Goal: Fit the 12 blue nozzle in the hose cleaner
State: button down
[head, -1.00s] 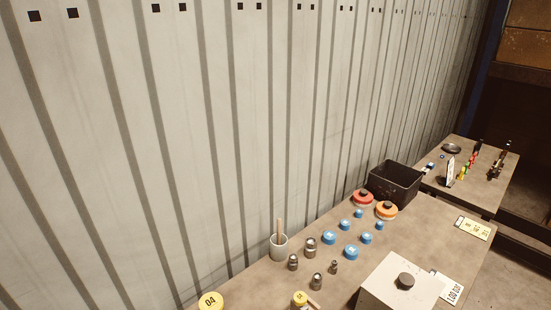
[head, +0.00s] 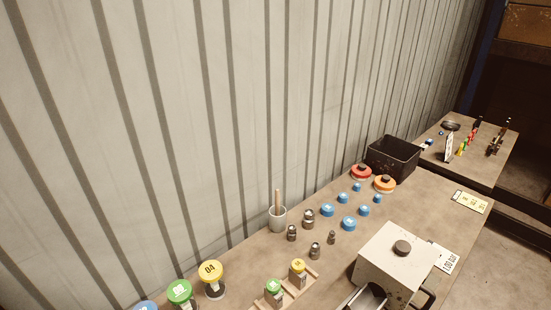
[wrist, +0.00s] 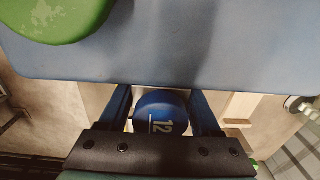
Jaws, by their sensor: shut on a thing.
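In the wrist view, my gripper (wrist: 161,98) is shut on the blue nozzle (wrist: 158,115), a round blue piece marked 12 that sits between the two blue fingers. A wide blue surface (wrist: 180,55) lies just past the fingertips and fills the upper part of that view. A green round piece (wrist: 52,16) shows at its top left. I cannot tell whether the nozzle touches the blue surface, or whether that surface belongs to the hose cleaner. The head view does not show my gripper or the held nozzle.
In the head view, the bench (head: 255,258) holds a yellow-topped 04 piece (head: 210,270), a green-topped piece (head: 180,292), a wooden rack (head: 296,293), a cup (head: 277,220), several small blue caps (head: 349,223), a black bin (head: 393,157) and a white box-shaped machine (head: 388,262). A corrugated wall (head: 230,120) runs behind.

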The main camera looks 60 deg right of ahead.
jog(key=f, duration=0.3)
jog(key=s+f, duration=0.1)
jog(key=shift+a+f, duration=0.3)
jog(key=shift+a, duration=0.05)
grip_release()
jog(key=shift+r, duration=0.5)
jog(key=r, duration=0.2)
jog(key=w+r, duration=0.1)
jog(key=r, duration=0.1)
jog(key=d+r, duration=0.1)
jog(key=shift+w+d+r, duration=0.1)
jog(key=shift+w+r, duration=0.15)
jog(key=shift+r, duration=0.15)
jog(key=r, duration=0.6)
jog(key=r+p, duration=0.1)
jog(key=r, duration=0.2)
jog(key=shift+a+r, duration=0.4)
jog(key=shift+r+p, duration=0.3)
jog(key=shift+r, duration=0.3)
jog(key=shift+a, duration=0.1)
